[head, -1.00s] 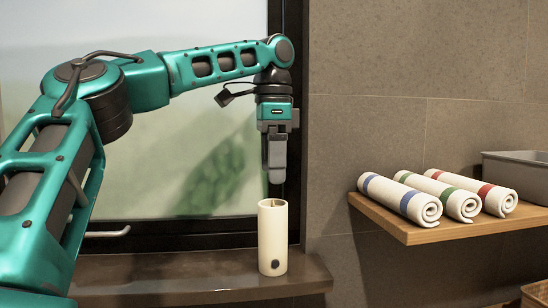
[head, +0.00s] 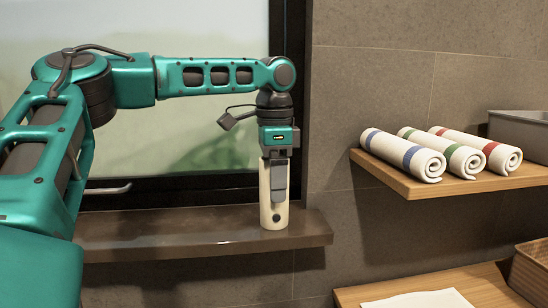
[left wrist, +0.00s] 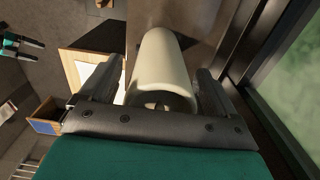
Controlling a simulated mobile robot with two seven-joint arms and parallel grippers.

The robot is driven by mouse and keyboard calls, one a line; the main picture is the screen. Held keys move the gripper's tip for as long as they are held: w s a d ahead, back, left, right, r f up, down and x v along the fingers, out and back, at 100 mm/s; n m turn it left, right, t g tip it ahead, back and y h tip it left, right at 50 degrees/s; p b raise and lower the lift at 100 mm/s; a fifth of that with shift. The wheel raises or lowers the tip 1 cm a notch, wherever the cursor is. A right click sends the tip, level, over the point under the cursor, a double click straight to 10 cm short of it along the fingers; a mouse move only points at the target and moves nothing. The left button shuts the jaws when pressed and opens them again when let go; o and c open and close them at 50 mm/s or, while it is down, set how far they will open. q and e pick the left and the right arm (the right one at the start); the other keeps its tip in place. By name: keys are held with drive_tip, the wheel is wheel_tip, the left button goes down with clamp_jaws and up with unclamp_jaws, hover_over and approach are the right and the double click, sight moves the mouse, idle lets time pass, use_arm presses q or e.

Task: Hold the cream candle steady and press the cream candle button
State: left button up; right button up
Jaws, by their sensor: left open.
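The cream candle (head: 266,206) stands upright on the dark ledge (head: 180,238) in front of the window. Its dark round button (head: 277,217) faces me, low on its side. My left gripper (head: 279,197) points down over the candle, open, and one finger covers part of its front. In the left wrist view the candle (left wrist: 163,70) lies between the two spread fingers (left wrist: 158,88), with gaps showing at both sides. A small teal and dark part, apparently my right gripper (left wrist: 30,43), shows at the far left of that view; its jaws are too small to judge.
A wooden shelf (head: 400,183) on the right holds three rolled towels (head: 445,150) and a grey bin (head: 520,133). A lower wooden surface (head: 372,293) bears a white sheet (head: 420,300) and a basket (head: 533,268). The ledge left of the candle is clear.

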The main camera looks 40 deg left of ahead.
use_arm(q)
drive_tip(key=shift+f, duration=0.35)
drive_tip(key=shift+c, duration=0.2)
drive_tip(key=c, duration=1.2)
use_arm(e)
clamp_jaws()
idle(0.9)
idle(0.9)
